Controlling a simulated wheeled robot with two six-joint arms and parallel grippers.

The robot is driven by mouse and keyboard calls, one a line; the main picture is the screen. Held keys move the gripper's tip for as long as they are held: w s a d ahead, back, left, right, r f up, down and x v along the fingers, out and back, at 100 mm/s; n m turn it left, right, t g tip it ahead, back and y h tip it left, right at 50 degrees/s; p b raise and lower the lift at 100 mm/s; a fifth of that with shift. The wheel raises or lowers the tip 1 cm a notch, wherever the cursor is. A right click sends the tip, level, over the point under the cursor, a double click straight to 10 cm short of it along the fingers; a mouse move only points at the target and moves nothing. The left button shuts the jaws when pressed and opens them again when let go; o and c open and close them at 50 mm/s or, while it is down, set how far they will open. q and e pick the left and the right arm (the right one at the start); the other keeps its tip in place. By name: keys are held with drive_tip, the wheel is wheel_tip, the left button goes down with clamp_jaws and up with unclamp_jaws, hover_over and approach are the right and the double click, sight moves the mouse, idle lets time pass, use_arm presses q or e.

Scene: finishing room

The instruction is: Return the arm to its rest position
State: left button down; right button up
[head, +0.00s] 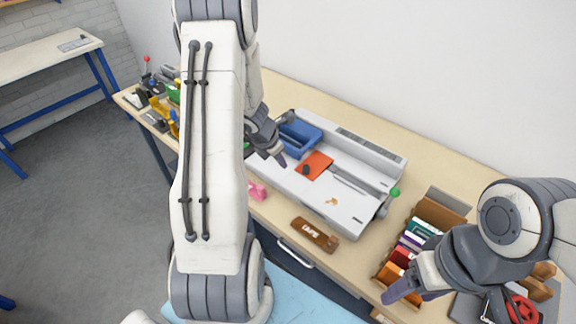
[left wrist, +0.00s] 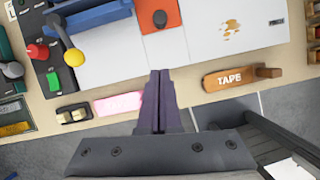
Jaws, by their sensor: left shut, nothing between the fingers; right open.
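My left arm (head: 212,140) rises through the middle of the head view, and its gripper (head: 280,160) is over the left part of the binding machine at the workbench. In the left wrist view the left gripper's fingers (left wrist: 160,78) are together with nothing between them. They are above the bench's front edge, between a pink object (left wrist: 118,104) and the tape block. My right gripper (head: 405,290) is at the lower right, near a box of books. It is open and empty as far as I see; its fingertips are partly hidden by its own body.
The white machine (head: 345,205) carries an orange piece (head: 314,165) and a blue tray (head: 299,137). A brown tape block (head: 314,234) lies at the bench's front edge. A book box (head: 440,213) is at right. Tools crowd the bench's left end. Grey floor (head: 70,200) is clear at left.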

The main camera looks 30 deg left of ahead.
use_arm(q)
drive_tip(key=s+d+r+m+g+h+b, duration=0.1)
drive_tip(key=s+d+r+m, duration=0.3)
drive_tip(key=d+m, duration=0.65)
drive_tip(key=s+d+r+m+g+h+b, duration=0.15)
drive_tip(key=d+r+m, duration=0.55)
drive_tip(key=d, duration=0.7)
use_arm(e)
wheel_tip(320, 180, down, 4)
drive_tip(key=shift+r+b, duration=0.1)
drive_tip(key=shift+b, duration=0.7)
use_arm(q)
drive_tip(key=s+d+r+m+g+y, duration=0.1)
drive_tip(key=s+d+m, duration=0.2)
drive_tip(key=s+m, duration=0.6)
drive_tip(key=s+d+r+m+y, duration=0.1)
drive_tip(key=s+d+m, duration=0.2)
drive_tip(key=s+m, duration=0.7)
drive_tip(key=m, duration=0.4)
drive_tip(key=shift+g+y, duration=0.35)
use_arm(e)
drive_tip(key=shift+c, duration=0.3)
